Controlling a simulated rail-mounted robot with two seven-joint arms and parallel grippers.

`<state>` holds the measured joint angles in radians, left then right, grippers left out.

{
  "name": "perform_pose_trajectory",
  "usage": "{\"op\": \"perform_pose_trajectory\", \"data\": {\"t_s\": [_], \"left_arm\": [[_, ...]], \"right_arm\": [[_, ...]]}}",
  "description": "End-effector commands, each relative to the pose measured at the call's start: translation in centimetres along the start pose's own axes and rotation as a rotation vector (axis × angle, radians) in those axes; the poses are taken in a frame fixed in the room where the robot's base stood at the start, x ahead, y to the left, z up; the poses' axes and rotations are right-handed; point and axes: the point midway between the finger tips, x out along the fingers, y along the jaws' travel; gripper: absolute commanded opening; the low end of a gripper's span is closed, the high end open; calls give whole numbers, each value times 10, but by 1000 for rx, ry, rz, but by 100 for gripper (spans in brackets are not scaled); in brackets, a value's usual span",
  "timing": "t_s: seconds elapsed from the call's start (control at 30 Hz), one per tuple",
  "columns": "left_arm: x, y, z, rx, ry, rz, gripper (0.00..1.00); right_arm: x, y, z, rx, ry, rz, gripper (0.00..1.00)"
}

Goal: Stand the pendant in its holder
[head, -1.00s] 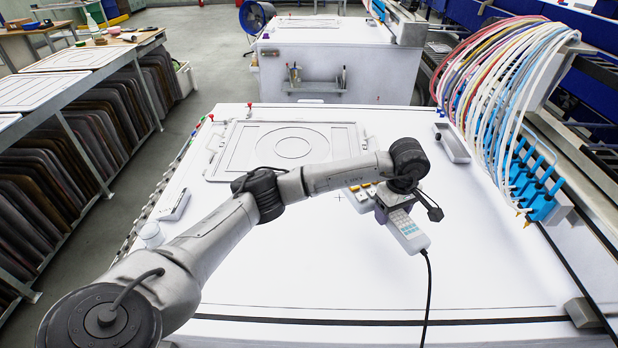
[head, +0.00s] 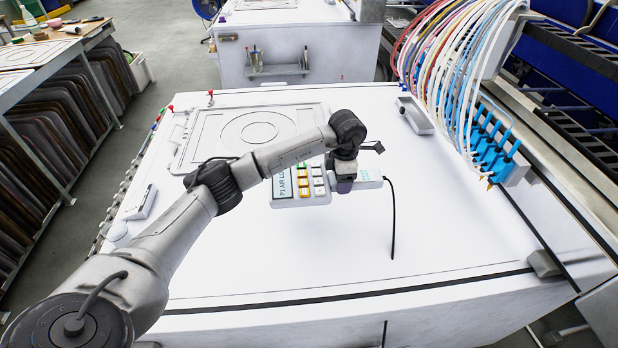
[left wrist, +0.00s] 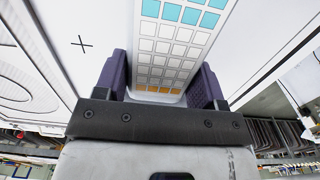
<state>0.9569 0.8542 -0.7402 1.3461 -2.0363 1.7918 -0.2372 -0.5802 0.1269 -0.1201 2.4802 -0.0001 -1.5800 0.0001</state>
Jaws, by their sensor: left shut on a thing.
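The pendant (head: 369,179) is a slim pale keypad with a black cable from its right end. My left gripper (head: 345,183) is shut on it above the white table. In the left wrist view the pendant (left wrist: 165,50) lies between the purple fingers of the left gripper (left wrist: 162,80), showing rows of white keys with cyan and orange ones. I cannot tell which fixture is the holder. My right gripper is out of view.
A grey open tray (head: 416,115) is at the table's back right. Blue nozzles (head: 492,150) with many hoses hang at the right. A framed panel (head: 190,140) lies at the back left. The table's front (head: 300,265) is clear.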

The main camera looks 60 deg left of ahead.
Motion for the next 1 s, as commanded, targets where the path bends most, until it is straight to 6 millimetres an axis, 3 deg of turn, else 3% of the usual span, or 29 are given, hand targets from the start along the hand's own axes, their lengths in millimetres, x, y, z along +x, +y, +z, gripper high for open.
{"op": "perform_pose_trajectory", "data": {"t_s": [0.2,0.43,0.77,1.0], "left_arm": [[28,34,-30,-4,1,-1,13],[46,58,-51,-1,-1,0,13],[55,66,-58,2,-2,1,13],[81,65,-58,3,-1,-2,13]], "right_arm": [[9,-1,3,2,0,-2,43],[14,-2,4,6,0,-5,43],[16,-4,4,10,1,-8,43],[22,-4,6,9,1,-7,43]]}}
